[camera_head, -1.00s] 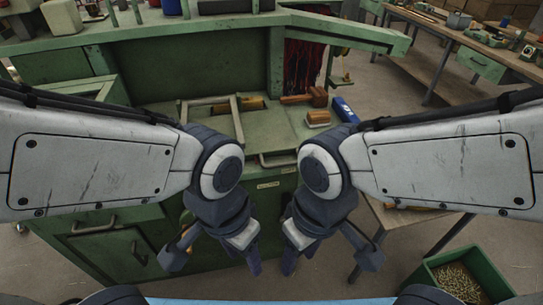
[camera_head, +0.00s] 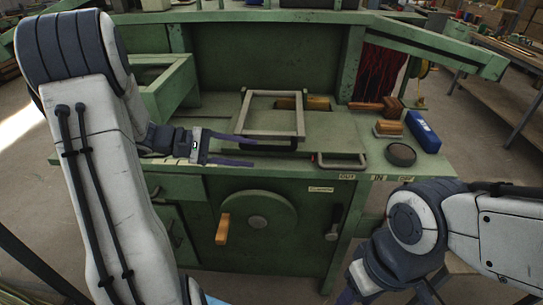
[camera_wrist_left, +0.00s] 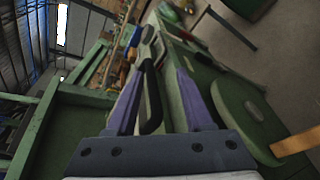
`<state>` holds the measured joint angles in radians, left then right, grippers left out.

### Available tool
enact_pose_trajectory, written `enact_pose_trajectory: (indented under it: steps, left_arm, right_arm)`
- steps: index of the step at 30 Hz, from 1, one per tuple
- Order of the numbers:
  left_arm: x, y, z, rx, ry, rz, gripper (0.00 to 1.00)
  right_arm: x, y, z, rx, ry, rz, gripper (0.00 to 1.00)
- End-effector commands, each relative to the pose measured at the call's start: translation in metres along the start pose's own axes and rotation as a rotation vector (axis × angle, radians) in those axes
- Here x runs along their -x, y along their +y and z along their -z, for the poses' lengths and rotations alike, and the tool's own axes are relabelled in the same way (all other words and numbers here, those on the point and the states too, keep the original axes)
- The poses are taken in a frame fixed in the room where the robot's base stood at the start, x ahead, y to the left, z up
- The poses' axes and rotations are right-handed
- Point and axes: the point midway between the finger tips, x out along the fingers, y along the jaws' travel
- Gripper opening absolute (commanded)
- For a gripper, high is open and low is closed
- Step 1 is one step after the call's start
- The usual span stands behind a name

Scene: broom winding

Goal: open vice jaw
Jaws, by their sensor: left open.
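A grey rectangular frame (camera_head: 302,118), which may be the vice jaw, stands on the green bench top (camera_head: 215,108). A dark handle bar (camera_head: 278,148) runs along its front edge. My left gripper (camera_head: 252,151) is open at the bench front, its fingers pointing right beside this bar. In the left wrist view, a black curved handle (camera_wrist_left: 153,95) shows between the two fingers (camera_wrist_left: 160,68); contact cannot be told. My right gripper (camera_head: 385,295) is low at the bottom edge, partly cut off, in front of the bench.
A green wheel (camera_head: 240,213) with a wooden crank handle (camera_head: 222,229) is on the bench front.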

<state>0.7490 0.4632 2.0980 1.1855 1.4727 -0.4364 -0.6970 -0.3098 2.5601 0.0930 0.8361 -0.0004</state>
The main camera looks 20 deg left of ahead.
Motion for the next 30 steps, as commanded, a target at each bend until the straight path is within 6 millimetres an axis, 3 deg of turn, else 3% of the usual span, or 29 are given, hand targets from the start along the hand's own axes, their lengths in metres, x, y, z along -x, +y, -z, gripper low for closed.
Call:
enact_pose_trajectory:
  steps: [3,7,21,30]
  left_arm:
    - [0.023,0.002,0.023,0.016,0.048,-0.099,0.52]
    - [0.024,0.006,0.028,0.019,0.061,-0.131,0.52]
    - [-0.056,0.016,0.032,0.019,0.058,-0.125,0.52]
    - [-0.074,0.018,0.034,0.019,0.062,-0.127,0.52]
  right_arm:
    - [-0.006,0.0,0.0,0.0,0.0,0.0,0.5]
    - [-0.005,0.0,0.0,0.0,0.0,0.0,0.5]
    - [0.001,0.0,0.0,0.0,0.0,0.0,0.5]
    - [0.002,0.0,0.0,0.0,0.0,0.0,0.5]
